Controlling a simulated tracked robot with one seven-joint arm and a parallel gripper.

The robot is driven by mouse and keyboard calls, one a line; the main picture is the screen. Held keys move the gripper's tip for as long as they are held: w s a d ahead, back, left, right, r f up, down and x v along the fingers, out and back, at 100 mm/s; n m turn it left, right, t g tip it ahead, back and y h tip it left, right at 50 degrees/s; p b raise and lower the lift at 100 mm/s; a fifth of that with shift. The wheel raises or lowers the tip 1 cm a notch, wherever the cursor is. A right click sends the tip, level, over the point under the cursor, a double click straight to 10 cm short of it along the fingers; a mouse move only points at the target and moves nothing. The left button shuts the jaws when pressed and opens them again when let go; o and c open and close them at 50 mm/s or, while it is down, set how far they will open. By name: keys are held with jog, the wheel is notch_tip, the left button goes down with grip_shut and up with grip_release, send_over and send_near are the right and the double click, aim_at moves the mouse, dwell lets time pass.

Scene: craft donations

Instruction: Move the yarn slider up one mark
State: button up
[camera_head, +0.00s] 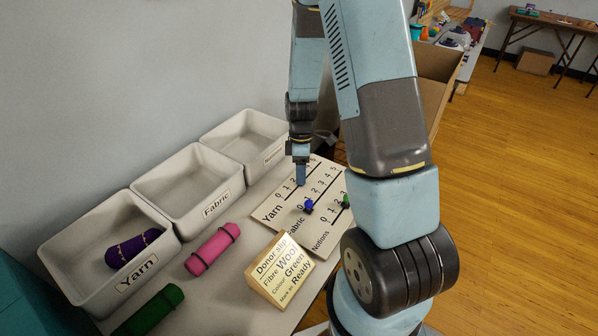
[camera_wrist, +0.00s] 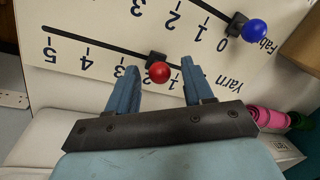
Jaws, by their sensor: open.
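The slider board (camera_head: 285,212) lies on the table with Yarn, Fabric and Notions scales numbered from 0 up. In the wrist view, the yarn slider's red knob (camera_wrist: 158,72) sits on a dark block on the Yarn track, near marks 1 and 2. The knob hides part of the numbers, so I cannot tell its exact mark. My gripper (camera_wrist: 160,64) is open, with one blue finger on each side of the red knob. A gap shows on both sides. In the head view, my gripper (camera_head: 301,181) hides the yarn slider and the higher Yarn numbers.
The blue fabric knob (camera_head: 308,205) and green notions knob (camera_head: 346,201) are close by. A donor slip block (camera_head: 278,272) stands in front of the board. Bins labelled Yarn (camera_head: 92,300) and Fabric (camera_head: 187,215) stand at left. Pink (camera_head: 212,249) and green (camera_head: 150,310) rolls lie on the table.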

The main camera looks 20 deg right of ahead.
grip_shut()
dwell(0.4)
